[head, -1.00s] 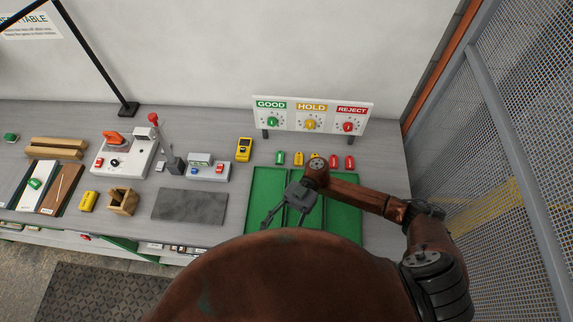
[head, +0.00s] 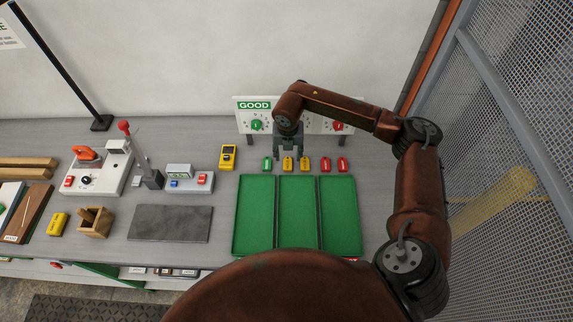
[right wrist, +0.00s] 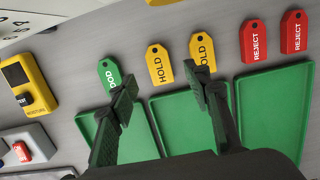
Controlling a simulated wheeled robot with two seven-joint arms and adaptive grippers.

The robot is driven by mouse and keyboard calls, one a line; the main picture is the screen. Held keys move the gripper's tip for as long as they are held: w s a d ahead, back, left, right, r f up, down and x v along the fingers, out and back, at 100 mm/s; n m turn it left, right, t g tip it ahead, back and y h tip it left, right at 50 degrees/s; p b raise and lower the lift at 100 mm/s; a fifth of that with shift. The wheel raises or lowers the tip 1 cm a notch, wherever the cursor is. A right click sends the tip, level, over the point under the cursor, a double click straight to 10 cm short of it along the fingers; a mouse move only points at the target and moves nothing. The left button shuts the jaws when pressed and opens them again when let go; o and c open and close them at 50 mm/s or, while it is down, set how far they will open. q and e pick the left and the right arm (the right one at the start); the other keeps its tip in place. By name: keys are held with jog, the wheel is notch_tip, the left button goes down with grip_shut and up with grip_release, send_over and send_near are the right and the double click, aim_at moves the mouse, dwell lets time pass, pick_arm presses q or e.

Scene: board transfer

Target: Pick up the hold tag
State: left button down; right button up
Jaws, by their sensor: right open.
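Two yellow hold tags lie on the grey bench, a left one (head: 288,165) and a right one (head: 304,163). My right gripper (head: 288,156) is open and empty, over the tag row and pointing down. In the right wrist view, the left hold tag (right wrist: 159,64) appears between the two fingertips (right wrist: 160,78). The right finger overlaps the lower part of the right hold tag (right wrist: 202,48), and the left finger covers part of the green good tag (right wrist: 109,74). The gap between fingertips and tags is hard to judge. My left gripper is out of view.
Two red reject tags (head: 325,164) lie right of the hold tags. A green three-part tray (head: 255,215) is in front. A sign board with knobs (head: 254,113) stands behind, partly hidden by my arm. A yellow meter (head: 228,157) sits to the left.

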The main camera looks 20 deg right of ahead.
aim_at(288, 163)
jog(key=f, duration=0.5)
jog(key=shift+w+d+p, duration=0.1)
jog(key=shift+w+p, duration=0.2)
jog(key=shift+p, duration=0.05)
jog(key=shift+r, duration=0.1)
jog(key=shift+c, duration=0.7)
jog(key=c, duration=0.9)
